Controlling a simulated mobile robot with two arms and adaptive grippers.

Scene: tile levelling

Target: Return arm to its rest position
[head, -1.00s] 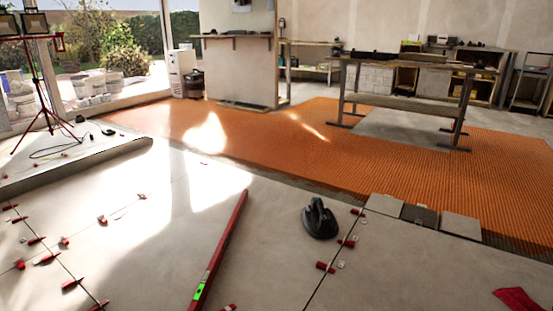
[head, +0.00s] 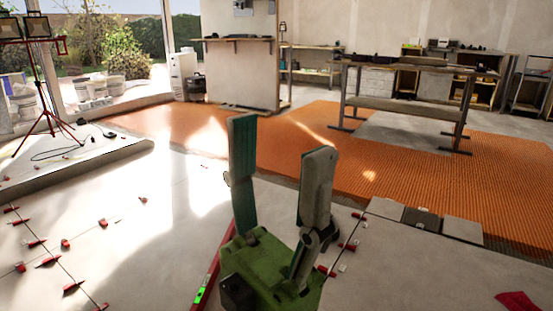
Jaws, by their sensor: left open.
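My left gripper (head: 281,172) stands upright in the lower middle of the head view, with a green body and two grey fingers spread wide apart. It is open, and nothing shows between its fingers. It hides the middle of the pale tiled floor and part of the red spirit level (head: 208,283), whose green vial shows to its left. The black suction lifter is not visible; the gripper covers the place where it stood. My right gripper is not in view.
Red levelling wedges (head: 66,244) line the tile joints at left and beside the gripper. Orange matting (head: 420,175) lies beyond the tiles, with a workbench (head: 410,105) on it. Small tile pieces (head: 422,217) lie at the edge. A red tripod lamp (head: 46,90) stands at left.

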